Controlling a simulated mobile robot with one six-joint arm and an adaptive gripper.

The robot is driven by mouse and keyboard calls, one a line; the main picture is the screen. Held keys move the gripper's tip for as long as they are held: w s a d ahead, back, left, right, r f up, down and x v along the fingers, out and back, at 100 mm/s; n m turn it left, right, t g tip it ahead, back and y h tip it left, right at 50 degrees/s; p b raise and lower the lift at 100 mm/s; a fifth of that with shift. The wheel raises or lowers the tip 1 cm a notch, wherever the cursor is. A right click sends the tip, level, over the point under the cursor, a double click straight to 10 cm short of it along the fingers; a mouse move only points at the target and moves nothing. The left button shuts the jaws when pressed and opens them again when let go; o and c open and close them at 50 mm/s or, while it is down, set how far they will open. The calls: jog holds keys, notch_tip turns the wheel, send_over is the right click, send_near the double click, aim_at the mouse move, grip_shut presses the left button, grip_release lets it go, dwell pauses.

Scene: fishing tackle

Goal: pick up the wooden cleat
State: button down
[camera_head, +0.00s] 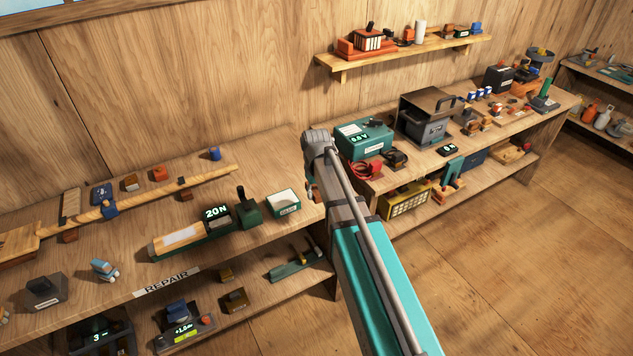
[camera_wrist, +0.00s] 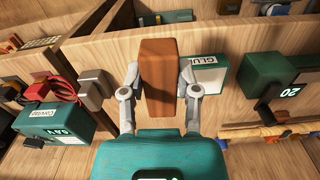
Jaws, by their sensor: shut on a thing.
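The wooden cleat, a plain brown block (camera_wrist: 159,62), stands out in the middle of the wrist view. My gripper (camera_wrist: 159,84) is shut on it, with one grey finger on each side. In the head view my arm reaches to the gap between the two benches. There my gripper (camera_head: 312,191) is mostly hidden behind the arm, and the cleat cannot be made out clearly. What lies directly under the cleat is hidden in the wrist view.
A white-topped glue box (camera_wrist: 208,76) is close beside my gripper. A green 20 N gauge (camera_head: 216,212) stands left on the repair bench (camera_head: 130,255). A teal battery box (camera_head: 364,139) and red cable (camera_head: 366,171) are to the right. Open floor (camera_head: 500,270) lies in front.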

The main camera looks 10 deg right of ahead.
jog(key=shift+s+a+r+p, duration=0.2)
jog(key=shift+s+r, duration=0.1)
jog(key=shift+s, duration=0.35)
jog(key=shift+s+a+r+p, duration=0.15)
jog(key=shift+s+r, duration=0.1)
jog(key=shift+s, duration=0.4)
